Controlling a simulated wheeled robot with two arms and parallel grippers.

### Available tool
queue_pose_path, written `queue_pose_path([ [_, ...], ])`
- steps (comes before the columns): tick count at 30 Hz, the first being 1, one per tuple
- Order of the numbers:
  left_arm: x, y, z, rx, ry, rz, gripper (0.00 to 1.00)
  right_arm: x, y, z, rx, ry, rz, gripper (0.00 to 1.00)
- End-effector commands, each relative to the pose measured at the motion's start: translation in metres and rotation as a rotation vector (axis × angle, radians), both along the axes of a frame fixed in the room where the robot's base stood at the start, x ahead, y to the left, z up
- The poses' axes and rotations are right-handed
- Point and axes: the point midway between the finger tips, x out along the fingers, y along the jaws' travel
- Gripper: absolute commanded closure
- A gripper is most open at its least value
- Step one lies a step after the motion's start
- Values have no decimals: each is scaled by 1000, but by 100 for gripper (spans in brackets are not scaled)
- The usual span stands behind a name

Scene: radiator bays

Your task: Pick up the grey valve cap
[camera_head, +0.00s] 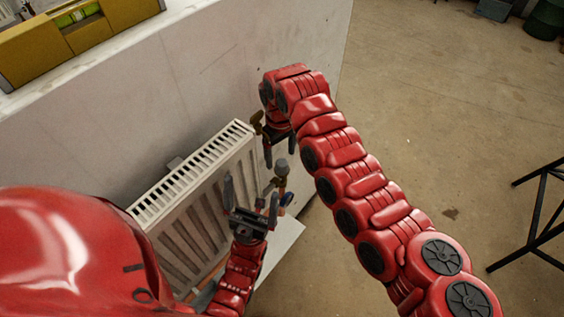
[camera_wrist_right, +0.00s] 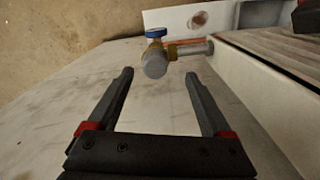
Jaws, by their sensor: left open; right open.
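The grey valve cap (camera_head: 281,167) sits on a brass valve beside the right end of the white radiator (camera_head: 205,165). In the right wrist view the grey valve cap (camera_wrist_right: 154,64) faces me, with a blue knob (camera_wrist_right: 156,32) above it and a pipe running right to the radiator (camera_wrist_right: 270,70). My right gripper (camera_head: 280,158) is open and empty above the cap. In its wrist view the cap appears just beyond and between the fingertips (camera_wrist_right: 159,73), with no visible contact. My left gripper (camera_head: 251,188) is open and empty, lower, in front of the radiator.
A pale wall (camera_head: 220,70) stands behind the radiator, with a yellow toolbox or level case (camera_head: 95,30) on its top. A second brass fitting (camera_head: 257,122) is at the radiator's upper corner. A black metal stand (camera_head: 535,215) is at the right; the floor between is clear.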

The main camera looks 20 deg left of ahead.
Motion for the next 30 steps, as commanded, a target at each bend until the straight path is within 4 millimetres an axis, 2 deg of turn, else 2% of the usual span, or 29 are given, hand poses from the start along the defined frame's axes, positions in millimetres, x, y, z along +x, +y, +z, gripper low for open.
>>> queue_pose_path([
  [5,0,0,10,0,0,0,0,2,-1,-8,-1,1,-1,16],
  [10,0,0,25,0,0,0,0,7,-3,-31,-3,1,-1,16],
  [14,0,0,28,0,0,0,0,7,-3,-50,-2,-1,0,16],
  [20,0,0,26,0,0,0,0,7,-3,-53,0,-2,-1,16],
  [23,0,0,26,0,0,0,0,7,-3,-53,0,-2,-1,31],
  [30,0,0,26,0,0,0,0,7,-3,-53,1,-3,-1,74],
])
